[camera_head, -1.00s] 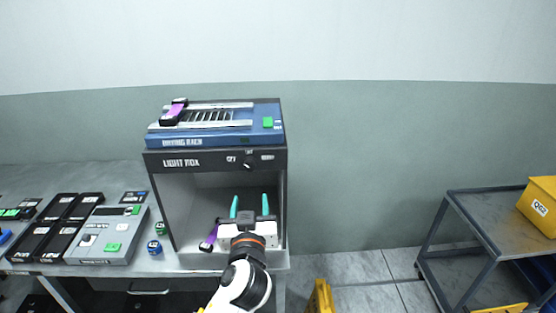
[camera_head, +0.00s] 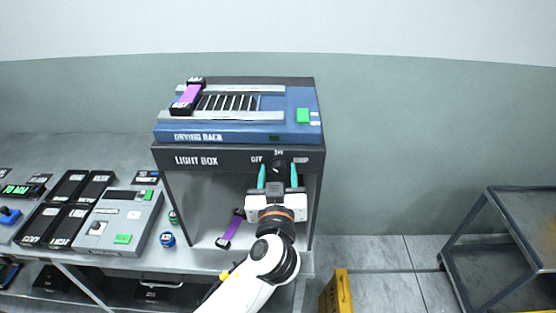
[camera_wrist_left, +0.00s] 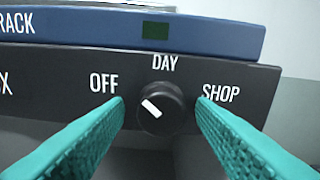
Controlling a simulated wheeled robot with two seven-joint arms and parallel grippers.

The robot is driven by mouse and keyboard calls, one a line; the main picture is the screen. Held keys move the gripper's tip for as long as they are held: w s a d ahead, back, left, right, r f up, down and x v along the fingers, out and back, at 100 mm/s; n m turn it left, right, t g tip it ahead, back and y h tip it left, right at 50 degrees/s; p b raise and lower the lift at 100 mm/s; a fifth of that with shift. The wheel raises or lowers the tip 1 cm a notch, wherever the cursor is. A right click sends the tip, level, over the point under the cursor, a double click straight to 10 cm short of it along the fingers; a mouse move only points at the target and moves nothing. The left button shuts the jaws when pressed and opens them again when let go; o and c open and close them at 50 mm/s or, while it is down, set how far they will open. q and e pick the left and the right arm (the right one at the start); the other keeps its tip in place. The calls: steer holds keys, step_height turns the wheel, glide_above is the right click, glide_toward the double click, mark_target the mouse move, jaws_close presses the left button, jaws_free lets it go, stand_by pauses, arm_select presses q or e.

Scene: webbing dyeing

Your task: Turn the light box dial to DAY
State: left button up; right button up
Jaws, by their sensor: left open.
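The light box (camera_head: 237,158) is a dark open-fronted cabinet with a black front panel marked OFF, DAY and SHOP. Its black round dial (camera_wrist_left: 160,108) is just below the word DAY. The white mark on the dial slants up to the left, on the OFF side. My left gripper (camera_head: 278,176) is open in front of the panel. In the left wrist view its teal fingers (camera_wrist_left: 160,112) stand either side of the dial, with gaps between them and it. The dial (camera_head: 278,165) also shows between the fingertips in the head view. My right gripper is not seen.
A blue drying rack (camera_head: 240,132) sits on the light box, with a purple strap in black clips (camera_head: 187,97) on it. Another purple strap (camera_head: 231,229) is inside the box. Grey devices stand left on the bench (camera_head: 200,262). A grey cart (camera_head: 505,230) stands right.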

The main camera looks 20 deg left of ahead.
arm_select(q)
steer(key=shift+w, duration=0.1)
steer(key=shift+s+d+r, duration=0.1)
steer(key=shift+s, duration=0.1)
steer(key=c, duration=1)
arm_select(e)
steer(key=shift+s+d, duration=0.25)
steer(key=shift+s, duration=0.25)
arm_select(q)
steer(key=shift+m, duration=0.7)
steer(key=m, duration=0.3)
steer(key=shift+r, duration=0.1)
steer(key=shift+m+p, duration=0.95)
steer(key=shift+m, duration=1.75)
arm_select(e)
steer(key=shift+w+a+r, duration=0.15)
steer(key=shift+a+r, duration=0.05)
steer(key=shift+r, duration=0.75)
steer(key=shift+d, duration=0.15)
